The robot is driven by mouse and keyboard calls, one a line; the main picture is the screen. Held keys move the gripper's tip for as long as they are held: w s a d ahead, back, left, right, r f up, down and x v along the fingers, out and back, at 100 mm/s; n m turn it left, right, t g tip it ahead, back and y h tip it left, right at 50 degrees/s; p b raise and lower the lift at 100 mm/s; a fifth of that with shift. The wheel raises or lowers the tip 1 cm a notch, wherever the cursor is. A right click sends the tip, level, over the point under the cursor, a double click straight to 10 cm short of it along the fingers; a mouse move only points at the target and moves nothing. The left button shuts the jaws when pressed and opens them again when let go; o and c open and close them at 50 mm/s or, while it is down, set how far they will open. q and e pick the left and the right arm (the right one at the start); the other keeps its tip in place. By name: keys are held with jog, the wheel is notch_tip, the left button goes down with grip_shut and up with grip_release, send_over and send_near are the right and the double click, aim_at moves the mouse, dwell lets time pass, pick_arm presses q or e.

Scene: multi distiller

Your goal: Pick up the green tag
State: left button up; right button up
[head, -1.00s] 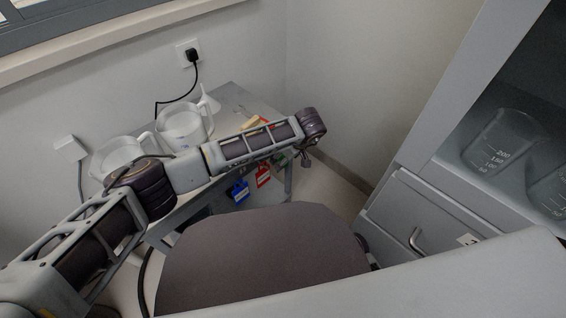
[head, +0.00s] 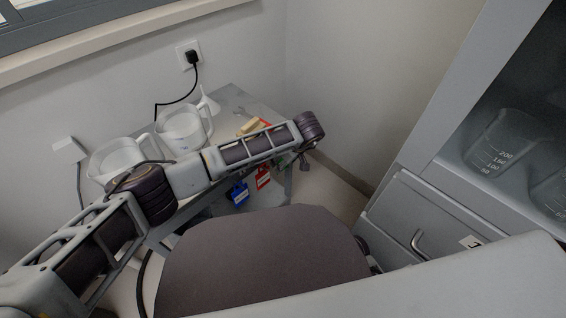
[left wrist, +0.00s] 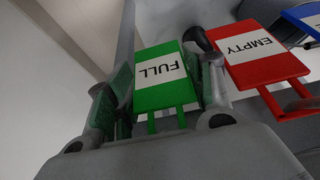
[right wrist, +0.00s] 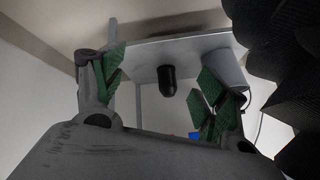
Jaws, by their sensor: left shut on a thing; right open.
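The green tag (left wrist: 160,75), with a white label reading FULL, is between the fingers of my left gripper (left wrist: 165,92) in the left wrist view. The gripper is shut on it. In the head view my left arm crosses in front of the side table, and the gripper and green tag are mostly hidden behind it. My right gripper (right wrist: 160,82) shows only in the right wrist view, where it is open with nothing between its fingertips.
A red tag (left wrist: 255,52) reading EMPTY hangs close beside the green one, with a blue tag (head: 239,193) beyond it. White jugs (head: 183,128) and a funnel (head: 208,103) stand on the grey side table (head: 232,97). A drawer cabinet (head: 420,215) with beakers above is at right.

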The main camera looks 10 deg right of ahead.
pick_arm(q)
jog(key=shift+r, duration=0.1)
jog(key=shift+s+d+r+p, duration=0.75)
jog(key=shift+s+d+r, duration=0.55)
jog(key=shift+s, duration=0.65)
jog(key=shift+s+d+r+p, duration=0.8)
jog(key=shift+s+d+r, duration=0.45)
jog(key=shift+s, duration=0.65)
jog(key=shift+s+d+r+p, duration=0.75)
jog(key=shift+s+d+r, duration=0.55)
jog(key=shift+s, duration=0.65)
pick_arm(e)
notch_tip(320, 180, up, 8)
jog(key=d+g+h, duration=0.1)
jog(key=shift+s+d+n+g, duration=0.3)
jog(key=shift+n, duration=0.1)
jog(key=shift+f, duration=0.1)
